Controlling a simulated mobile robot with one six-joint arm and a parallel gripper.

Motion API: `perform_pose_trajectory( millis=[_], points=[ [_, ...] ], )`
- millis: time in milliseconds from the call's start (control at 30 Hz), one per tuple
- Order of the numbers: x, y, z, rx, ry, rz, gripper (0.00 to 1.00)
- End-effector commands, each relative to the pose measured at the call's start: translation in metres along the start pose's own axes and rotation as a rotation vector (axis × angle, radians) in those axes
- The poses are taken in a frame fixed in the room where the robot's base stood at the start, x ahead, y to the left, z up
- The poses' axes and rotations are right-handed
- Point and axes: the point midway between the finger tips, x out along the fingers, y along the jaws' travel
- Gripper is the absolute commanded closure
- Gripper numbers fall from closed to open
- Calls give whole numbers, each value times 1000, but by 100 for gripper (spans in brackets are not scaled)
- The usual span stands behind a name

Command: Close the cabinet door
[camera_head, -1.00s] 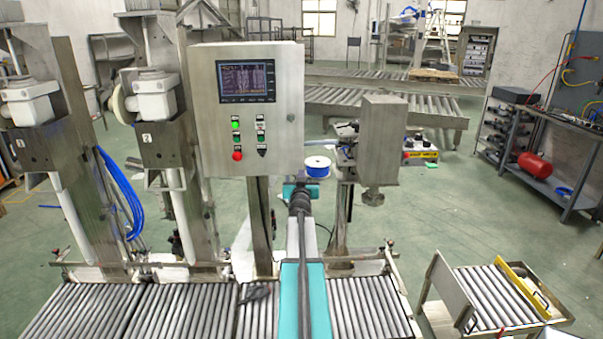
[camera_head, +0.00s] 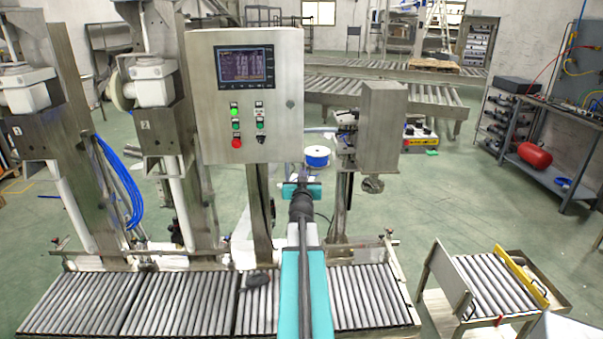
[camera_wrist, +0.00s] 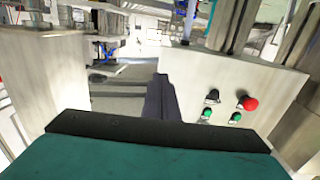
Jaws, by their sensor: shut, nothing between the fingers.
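The grey metal cabinet (camera_head: 215,120) stands on a post left of centre in the head view. Its front door bears a screen (camera_head: 245,67), green and red buttons, and a small latch near the right edge. Whether the door stands ajar is not clear. My gripper (camera_head: 303,178) is small and partly hidden by my arm, below and right of the cabinet. In the wrist view, my dark gripper fingers (camera_wrist: 160,98) are together and empty. The button panel (camera_wrist: 225,85) appears right of them, upside down, with the red button uppermost. I see no clear contact.
A steel box unit (camera_head: 382,130) stands right of the cabinet. A roller conveyor (camera_head: 180,305) runs along the front, with filling columns (camera_head: 165,130) at left. A roller cart (camera_head: 500,285) stands at front right. Open green floor lies between it and the rear conveyor.

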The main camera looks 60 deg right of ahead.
Motion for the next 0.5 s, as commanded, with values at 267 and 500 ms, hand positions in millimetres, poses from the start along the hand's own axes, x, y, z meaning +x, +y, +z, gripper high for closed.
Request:
perform_pose_trajectory(
  millis=[267,500],
  points=[
    [-8,0,0,0,0,-1,100],
    [-8,0,0,0,0,-1,100]
  ],
)
